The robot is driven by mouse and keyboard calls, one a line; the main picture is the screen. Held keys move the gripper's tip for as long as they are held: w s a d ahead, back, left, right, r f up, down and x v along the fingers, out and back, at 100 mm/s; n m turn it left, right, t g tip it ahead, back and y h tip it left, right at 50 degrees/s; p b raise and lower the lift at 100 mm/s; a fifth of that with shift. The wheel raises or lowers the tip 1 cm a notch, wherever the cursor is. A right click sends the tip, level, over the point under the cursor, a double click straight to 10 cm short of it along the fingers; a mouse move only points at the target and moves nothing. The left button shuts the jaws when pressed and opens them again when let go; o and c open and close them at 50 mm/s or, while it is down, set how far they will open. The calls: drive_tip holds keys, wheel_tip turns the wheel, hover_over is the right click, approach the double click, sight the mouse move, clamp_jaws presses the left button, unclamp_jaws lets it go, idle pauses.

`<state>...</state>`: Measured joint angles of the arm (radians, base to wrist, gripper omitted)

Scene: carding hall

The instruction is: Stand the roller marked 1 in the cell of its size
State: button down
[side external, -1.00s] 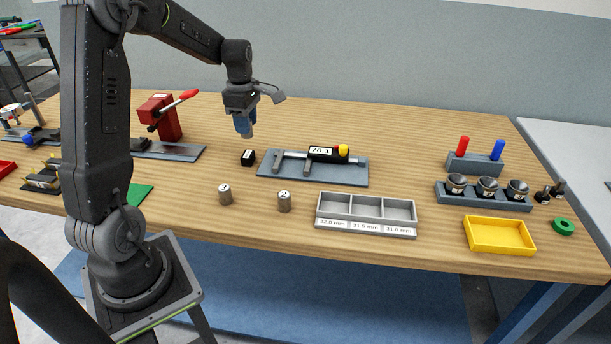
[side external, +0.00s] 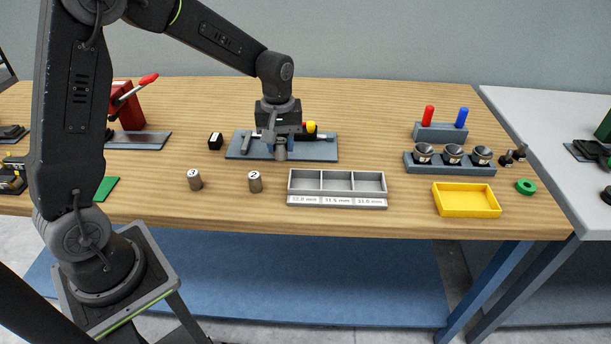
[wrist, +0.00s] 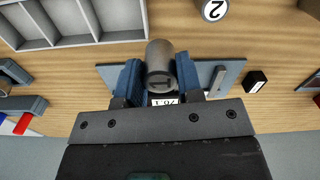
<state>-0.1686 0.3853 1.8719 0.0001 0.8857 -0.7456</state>
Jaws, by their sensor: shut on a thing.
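My gripper (side external: 281,148) is shut on a grey metal roller (wrist: 159,55). The grey tray (side external: 338,194) with three empty cells stands to the right and nearer the front edge. Its small labels look like 32.0, 31.5 and 31.0 mm from left to right; the last digits are hard to read.
The roller marked 2 (side external: 255,182) and another, apparently marked 3 (side external: 194,180), stand left of the tray. A yellow tray (side external: 466,200) and a rack of dark cups (side external: 450,163) are at right. A black block (side external: 216,141) lies left of the gauge plate.

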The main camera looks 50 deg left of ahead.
drive_tip(key=w+d+f, duration=0.2)
drive_tip(key=d, duration=0.1)
drive_tip(key=d+f, duration=0.1)
drive_tip(key=d, duration=0.1)
drive_tip(key=shift+w+d+f, duration=0.2)
drive_tip(key=shift+w+f, duration=0.1)
drive_tip(key=shift+w, duration=0.1)
drive_tip(key=shift+f, duration=2)
drive_tip(key=shift+f, duration=0.1)
drive_tip(key=c, duration=1.1)
unclamp_jaws()
drive_tip(key=shift+o, duration=0.2)
